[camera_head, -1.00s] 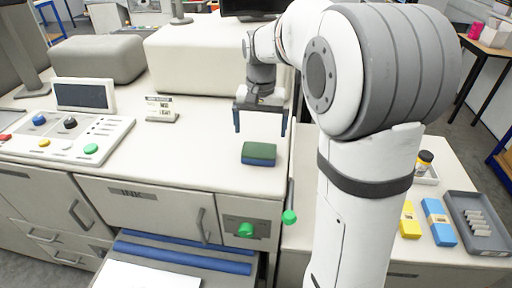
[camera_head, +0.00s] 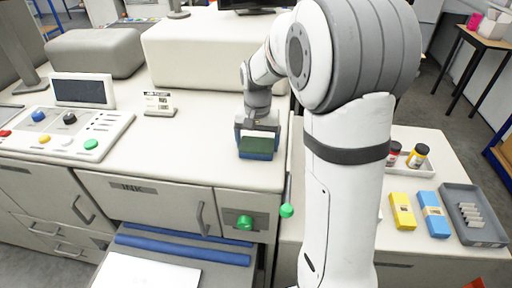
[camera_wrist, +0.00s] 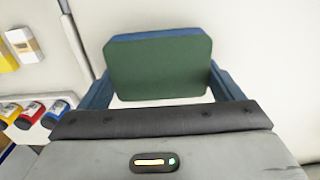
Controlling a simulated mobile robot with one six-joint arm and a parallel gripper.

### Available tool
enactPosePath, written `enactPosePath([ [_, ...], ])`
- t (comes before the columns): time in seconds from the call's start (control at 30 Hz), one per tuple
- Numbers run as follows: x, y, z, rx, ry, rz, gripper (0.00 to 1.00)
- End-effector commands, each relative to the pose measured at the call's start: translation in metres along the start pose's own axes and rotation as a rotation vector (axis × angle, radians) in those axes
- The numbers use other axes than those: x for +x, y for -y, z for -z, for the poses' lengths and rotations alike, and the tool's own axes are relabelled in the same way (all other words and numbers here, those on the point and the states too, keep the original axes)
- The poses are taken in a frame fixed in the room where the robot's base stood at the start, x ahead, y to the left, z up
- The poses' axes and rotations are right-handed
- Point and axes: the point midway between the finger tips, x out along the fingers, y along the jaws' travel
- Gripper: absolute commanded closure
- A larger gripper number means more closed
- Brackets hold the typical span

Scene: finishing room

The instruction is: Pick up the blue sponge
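The blue sponge (camera_head: 257,154) has a dark green top and lies on the white machine top near its front edge. It also shows in the wrist view (camera_wrist: 160,67), green face towards the camera, with a blue edge at the far side. My gripper (camera_head: 258,147) is lowered over it, pointing down. Its two blue fingers stand on either side of the sponge, as the wrist view (camera_wrist: 160,85) shows. They look spread and very close to the sponge's sides; the fingertips are hidden, so contact is unclear.
A control panel (camera_head: 62,138) and small sign (camera_head: 158,103) stand left; a raised white block (camera_head: 190,55) is behind. The side table at right holds yellow (camera_head: 402,211) and blue (camera_head: 433,214) packs, a grey tray (camera_head: 484,236) and jars (camera_head: 418,156).

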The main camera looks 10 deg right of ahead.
Motion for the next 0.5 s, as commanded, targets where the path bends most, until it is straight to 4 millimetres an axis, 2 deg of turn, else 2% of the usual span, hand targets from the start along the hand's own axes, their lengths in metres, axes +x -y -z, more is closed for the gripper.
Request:
enactPosePath([
  [0.03,-0.0002,-0.0001,0.0001,0.000,0.000,0.000,0.18],
  [0.3,-0.0003,-0.0004,0.0002,0.001,0.000,0.000,0.39],
  [0.5,-0.0025,-0.0005,0.0005,0.001,-0.001,0.001,0.39],
])
